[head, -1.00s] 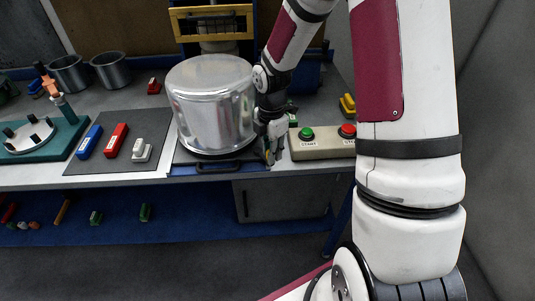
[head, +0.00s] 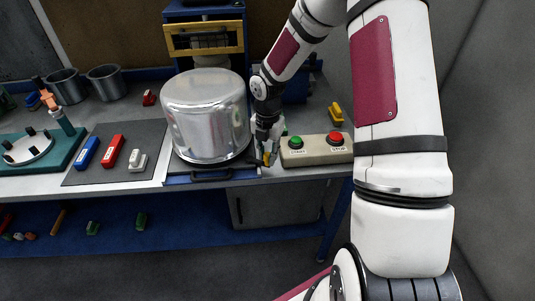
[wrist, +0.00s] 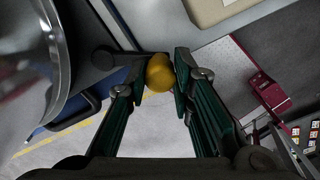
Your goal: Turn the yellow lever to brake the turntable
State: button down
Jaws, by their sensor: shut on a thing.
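The yellow lever knob (wrist: 160,72) sits between the two fingers of my gripper (wrist: 155,82) in the wrist view, and the fingers are shut on it. A dark arm leads from the knob to a dark round pivot (wrist: 104,57) at the left. In the head view my gripper (head: 268,150) is at the bench's front edge, just right of the big silver pot (head: 206,115). A little yellow (head: 266,158) shows at its tips. The pot stands on the turntable, which it mostly hides; the pot's rim (wrist: 62,60) also shows in the wrist view.
A beige box with a green START button and a red STOP button (head: 318,151) stands close right of my gripper. Left lies a dark mat (head: 112,172) with blue, red and white blocks.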

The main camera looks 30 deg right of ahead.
jog(key=c, duration=1.4)
grip_release()
notch_tip(320, 180, up, 12)
